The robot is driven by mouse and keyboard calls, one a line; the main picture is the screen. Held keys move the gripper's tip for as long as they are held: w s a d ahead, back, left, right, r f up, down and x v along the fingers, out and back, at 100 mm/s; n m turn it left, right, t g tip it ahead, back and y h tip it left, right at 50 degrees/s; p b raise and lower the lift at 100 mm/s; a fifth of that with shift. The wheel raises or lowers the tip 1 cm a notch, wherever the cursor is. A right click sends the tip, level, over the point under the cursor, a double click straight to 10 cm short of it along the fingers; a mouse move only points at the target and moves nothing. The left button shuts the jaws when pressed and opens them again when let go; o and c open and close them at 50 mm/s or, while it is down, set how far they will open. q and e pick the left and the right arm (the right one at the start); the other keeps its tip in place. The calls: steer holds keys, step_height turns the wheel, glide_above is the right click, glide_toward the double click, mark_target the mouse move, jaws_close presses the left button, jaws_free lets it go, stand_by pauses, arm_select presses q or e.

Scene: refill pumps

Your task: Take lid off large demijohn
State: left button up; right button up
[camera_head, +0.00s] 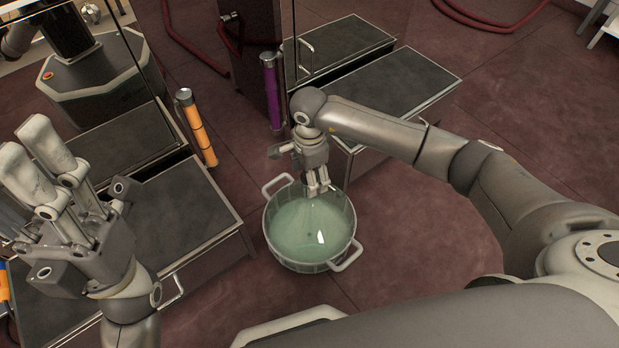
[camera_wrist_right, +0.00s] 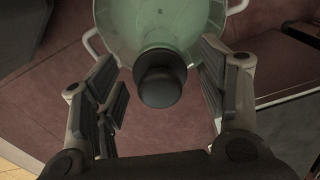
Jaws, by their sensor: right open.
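The large demijohn (camera_head: 308,232) is pale green glass and sits in a white basket (camera_head: 347,262) with side handles on the floor. It also shows at the top of the right wrist view (camera_wrist_right: 165,22). Its dark lid (camera_wrist_right: 160,78) is on the neck, between the spread fingers of my right gripper (camera_head: 318,190), with a gap on both sides. In the head view the lid is hidden by the gripper. My left gripper (camera_head: 28,140) is at the left with its fingers apart and empty, away from the demijohn.
Dark-topped low cabinets stand at left (camera_head: 180,215) and behind (camera_head: 405,88). An orange cylinder (camera_head: 196,128) and a purple cylinder (camera_head: 271,92) stand beside them. Red hoses (camera_head: 490,22) lie at the back. Reddish floor right of the demijohn is clear.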

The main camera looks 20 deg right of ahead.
steer(key=c, duration=0.9)
steer(key=shift+o, duration=0.2)
steer(key=shift+r, duration=0.25)
